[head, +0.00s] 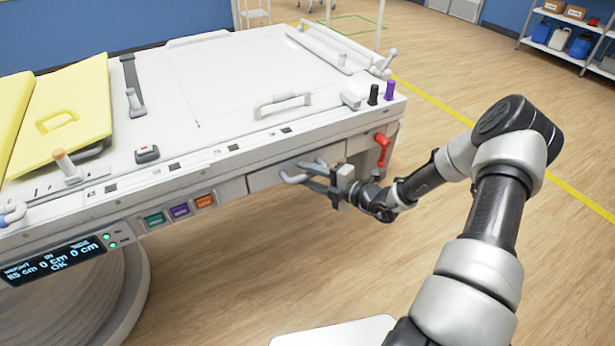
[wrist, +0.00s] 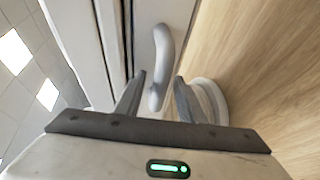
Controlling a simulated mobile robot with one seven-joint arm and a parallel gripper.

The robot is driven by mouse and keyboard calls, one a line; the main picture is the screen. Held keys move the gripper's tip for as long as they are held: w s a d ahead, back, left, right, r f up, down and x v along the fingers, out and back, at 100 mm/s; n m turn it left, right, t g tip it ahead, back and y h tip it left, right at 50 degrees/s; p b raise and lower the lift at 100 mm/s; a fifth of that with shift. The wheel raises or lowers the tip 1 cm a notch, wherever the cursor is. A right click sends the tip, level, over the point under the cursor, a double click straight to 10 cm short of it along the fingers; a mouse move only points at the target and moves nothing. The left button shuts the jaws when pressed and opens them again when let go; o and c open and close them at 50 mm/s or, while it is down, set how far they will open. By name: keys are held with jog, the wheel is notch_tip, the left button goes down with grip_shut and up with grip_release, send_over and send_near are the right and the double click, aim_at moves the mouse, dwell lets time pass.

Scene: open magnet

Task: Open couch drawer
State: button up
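The couch drawer (head: 262,181) is a pale panel in the near side of the couch, and it looks flush with that side. Its light grey bar handle (head: 290,179) stands out from the front. In the wrist view the curved handle (wrist: 163,45) reaches down between my two dark fingers. My gripper (head: 311,175) is at the handle from the right, with its fingers apart. In the wrist view my gripper (wrist: 159,77) has one finger on each side of the handle, with gaps visible. Part of the handle is hidden by the fingers in the head view.
A red lever (head: 382,148) hangs at the couch's right corner. Teal, purple and orange buttons (head: 180,211) and a lit display (head: 55,262) are left of the drawer. The round couch base (head: 130,290) stands at lower left. The wooden floor (head: 270,270) before the drawer is mostly clear.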

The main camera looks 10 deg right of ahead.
grip_shut()
jog(key=shift+s, duration=0.1)
jog(key=s+d+p, duration=0.3)
jog(key=s, duration=0.6)
jog(key=s+d+p, duration=0.3)
jog(key=s+p, duration=0.1)
jog(key=s, duration=0.5)
jog(key=shift+s, duration=0.25)
grip_release()
